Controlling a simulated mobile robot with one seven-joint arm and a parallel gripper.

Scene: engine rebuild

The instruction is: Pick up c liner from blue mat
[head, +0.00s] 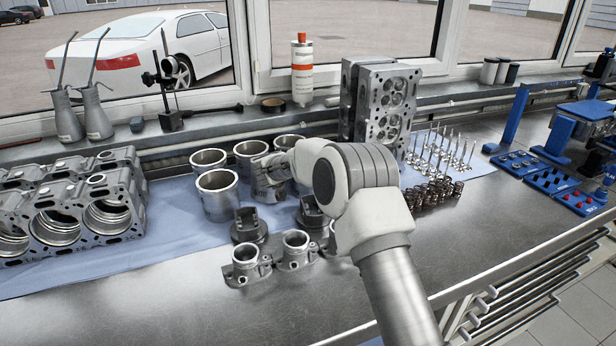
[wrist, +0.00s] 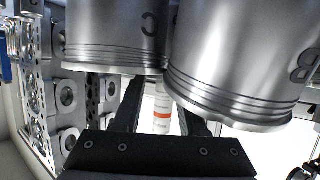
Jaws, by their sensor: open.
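In the wrist view, which looks upside down, the C liner (wrist: 112,32) is a grey metal cylinder with a dark C and grooves near its rim. Another liner marked B (wrist: 240,60) stands close beside it. My gripper (wrist: 158,95) is open, with its two dark fingers reaching toward the liner rims; their tips are partly hidden there. In the head view my gripper (head: 263,168) is over the liner group on the blue mat (head: 180,222), at a partly covered liner (head: 273,191). Its marking is too small to read for certain.
Other liners (head: 217,198) stand close at the left and behind. Pistons (head: 248,226) and small housings (head: 246,264) are in front. The engine block (head: 70,205) is at the left, the cylinder head (head: 388,105) at the right. Bare metal bench lies in front.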

